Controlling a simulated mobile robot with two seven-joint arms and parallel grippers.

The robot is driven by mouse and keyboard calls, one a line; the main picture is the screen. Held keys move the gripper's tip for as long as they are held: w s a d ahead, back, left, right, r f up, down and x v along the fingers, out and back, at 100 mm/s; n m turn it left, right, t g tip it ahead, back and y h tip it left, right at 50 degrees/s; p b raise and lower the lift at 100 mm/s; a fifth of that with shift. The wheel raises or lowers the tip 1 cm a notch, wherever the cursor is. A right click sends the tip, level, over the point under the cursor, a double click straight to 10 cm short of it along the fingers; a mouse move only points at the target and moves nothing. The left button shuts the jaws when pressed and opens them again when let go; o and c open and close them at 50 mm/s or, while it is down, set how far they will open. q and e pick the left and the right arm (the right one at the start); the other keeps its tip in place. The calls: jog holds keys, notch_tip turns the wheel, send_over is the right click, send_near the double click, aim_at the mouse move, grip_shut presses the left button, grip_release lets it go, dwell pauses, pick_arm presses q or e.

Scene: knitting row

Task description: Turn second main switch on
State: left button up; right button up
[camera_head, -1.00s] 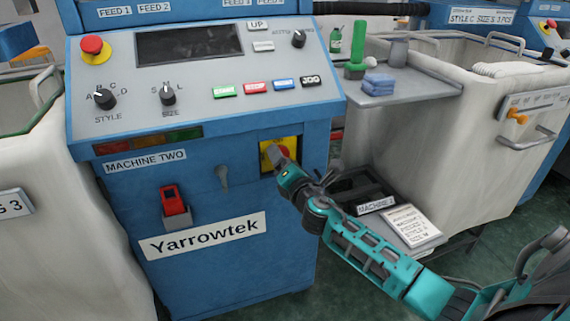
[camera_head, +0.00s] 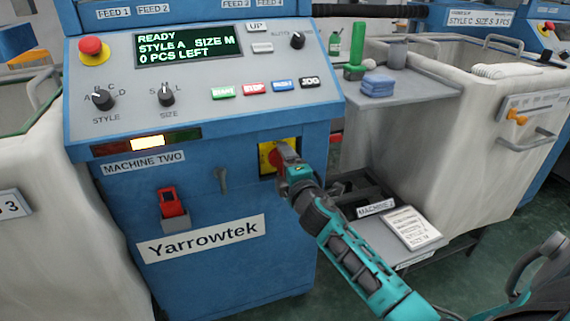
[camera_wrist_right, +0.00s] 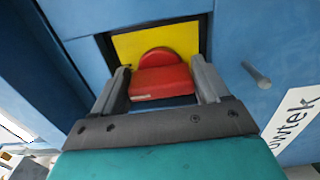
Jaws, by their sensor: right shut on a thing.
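The main switch of machine two is a red rotary knob (camera_wrist_right: 162,76) on a yellow plate (camera_wrist_right: 128,44), set in the blue front panel. In the head view the red knob (camera_head: 279,156) and yellow plate (camera_head: 264,157) are partly hidden by my right gripper (camera_head: 288,168). In the wrist view my right gripper (camera_wrist_right: 162,88) has its two fingers on either side of the knob, shut on it. The display (camera_head: 188,43) is lit and reads READY, STYLE A, SIZE M, 0 PCS LEFT. The middle amber lamp (camera_head: 149,143) is lit. My left gripper is not in view.
A low shelf with a notepad (camera_head: 411,227) and a tray stands at right. A grey side shelf (camera_head: 428,85) holds blue cloths (camera_head: 378,85).

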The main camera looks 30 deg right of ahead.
dwell(0.5)
jog(key=o, duration=0.7)
jog(key=shift+s+a, duration=0.1)
jog(key=shift+s, duration=0.3)
pick_arm(q)
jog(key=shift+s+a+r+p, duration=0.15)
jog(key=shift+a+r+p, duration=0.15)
jog(key=shift+p, duration=0.5)
pick_arm(e)
jog(key=v, duration=1.2)
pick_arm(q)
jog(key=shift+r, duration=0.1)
pick_arm(e)
jog(key=shift+f, duration=0.1)
